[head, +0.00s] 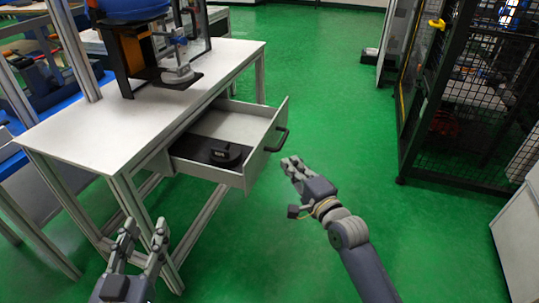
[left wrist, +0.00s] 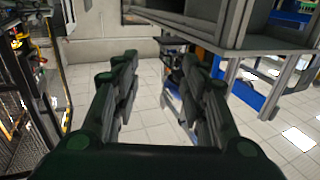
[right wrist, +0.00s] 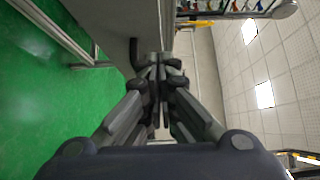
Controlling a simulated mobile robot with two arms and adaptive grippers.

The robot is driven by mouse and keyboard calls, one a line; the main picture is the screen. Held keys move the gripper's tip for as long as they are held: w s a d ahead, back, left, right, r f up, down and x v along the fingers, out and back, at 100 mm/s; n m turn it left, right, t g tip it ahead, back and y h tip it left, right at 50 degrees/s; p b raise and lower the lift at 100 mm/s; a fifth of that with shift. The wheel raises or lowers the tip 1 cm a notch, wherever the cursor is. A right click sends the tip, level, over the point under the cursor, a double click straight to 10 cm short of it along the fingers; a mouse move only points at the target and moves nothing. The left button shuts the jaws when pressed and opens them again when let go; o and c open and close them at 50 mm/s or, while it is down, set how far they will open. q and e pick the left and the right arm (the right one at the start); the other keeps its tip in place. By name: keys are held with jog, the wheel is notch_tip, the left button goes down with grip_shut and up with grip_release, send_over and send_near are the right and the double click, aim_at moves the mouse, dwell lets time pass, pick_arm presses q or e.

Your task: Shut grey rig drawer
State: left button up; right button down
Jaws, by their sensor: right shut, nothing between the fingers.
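The grey rig drawer (head: 258,153) stands pulled out from under the white-topped workbench (head: 150,120) in the head view. A dark handle (head: 279,139) is on its front, and a black object (head: 227,155) lies inside. My right gripper (head: 290,163) is shut and empty, just in front of the drawer front and a little below the handle. In the right wrist view its closed fingers (right wrist: 159,75) are close to the drawer front (right wrist: 120,22) and the handle (right wrist: 133,52); contact cannot be told. My left gripper (head: 146,232) is open and empty, in front of the bench's near side.
The drop tower (head: 125,55) stands on the bench, with a grey clamp part (head: 178,73) beside it. A black mesh cage (head: 465,120) stands at the right. A light cabinet (head: 520,235) is at the lower right. Green floor between bench and cage is clear.

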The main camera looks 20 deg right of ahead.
jog(key=b, duration=0.2)
send_near(261, 141)
jog(key=w+d, duration=0.2)
jog(key=w, duration=0.1)
pick_arm(q)
jog(key=s+r+t+h, duration=0.2)
jog(key=s+r+t, duration=0.2)
jog(key=r+t, duration=0.3)
jog(key=shift+s+d+r+t+h+b, duration=0.15)
jog(key=shift+d+r+t+h+b, duration=0.2)
jog(key=shift+r, duration=2.4)
pick_arm(e)
jog(key=shift+w+a+f, duration=0.1)
jog(key=shift+w+a, duration=0.3)
jog(key=shift+a, duration=0.25)
jog(key=shift+w+a+f, duration=0.1)
jog(key=shift+w+a, duration=0.3)
jog(key=shift+a, duration=0.25)
pick_arm(q)
jog(key=shift+a+h, duration=0.15)
jog(key=shift+h, duration=0.1)
pick_arm(e)
jog(key=shift+w, duration=0.15)
